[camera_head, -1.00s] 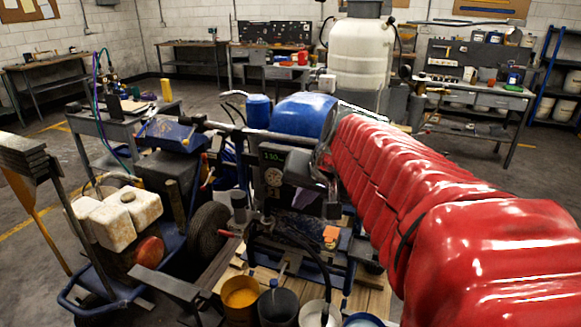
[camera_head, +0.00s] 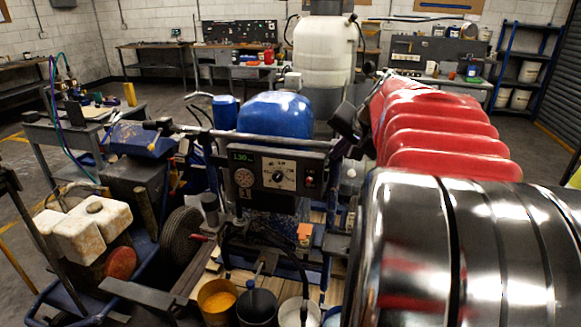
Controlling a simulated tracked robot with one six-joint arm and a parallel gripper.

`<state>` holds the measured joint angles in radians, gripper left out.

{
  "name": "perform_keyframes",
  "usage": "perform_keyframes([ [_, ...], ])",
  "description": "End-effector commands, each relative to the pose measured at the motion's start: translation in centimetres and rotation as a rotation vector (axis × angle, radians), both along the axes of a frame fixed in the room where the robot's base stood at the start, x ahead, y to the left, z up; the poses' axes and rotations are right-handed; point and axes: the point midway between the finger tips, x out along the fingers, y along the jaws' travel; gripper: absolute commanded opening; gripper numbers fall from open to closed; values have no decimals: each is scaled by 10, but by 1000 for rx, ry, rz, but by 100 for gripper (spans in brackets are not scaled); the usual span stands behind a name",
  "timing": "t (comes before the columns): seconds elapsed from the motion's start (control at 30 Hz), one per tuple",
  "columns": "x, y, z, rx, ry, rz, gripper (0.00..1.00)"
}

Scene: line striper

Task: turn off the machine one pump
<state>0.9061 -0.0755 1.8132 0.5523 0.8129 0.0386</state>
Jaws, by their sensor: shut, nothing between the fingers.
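The blue line striper carries a dark control panel (camera_head: 258,190) facing me. The panel has a lit green display (camera_head: 242,156), a round gauge (camera_head: 244,177), a black dial knob (camera_head: 278,177) on a pale plate, and a switch with a red part (camera_head: 311,180) at its right end. I cannot read the switch position. My arm, in a red cover, comes in from the right. My gripper (camera_head: 345,122), dark and small, is up to the right of the panel, apart from the switch. It is shut and empty.
A blue tank (camera_head: 274,114) stands behind the panel, with a handlebar (camera_head: 255,138) between. A stained white engine tank (camera_head: 88,220) is at left. An orange-filled bucket (camera_head: 217,300) and other buckets sit below. A tall white tank (camera_head: 325,52) stands behind.

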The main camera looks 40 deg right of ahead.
Motion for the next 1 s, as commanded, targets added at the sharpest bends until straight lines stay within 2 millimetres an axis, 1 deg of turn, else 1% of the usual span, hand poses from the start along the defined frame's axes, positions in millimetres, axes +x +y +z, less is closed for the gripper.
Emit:
perform_keyframes([
  [0.27, 14, -4, -16, 1, 2, 2, 0],
  [0.8, 67, -21, -75, 3, 3, 3, 0],
  [1.0, 75, -7, -96, 1, 2, 4, 0],
])
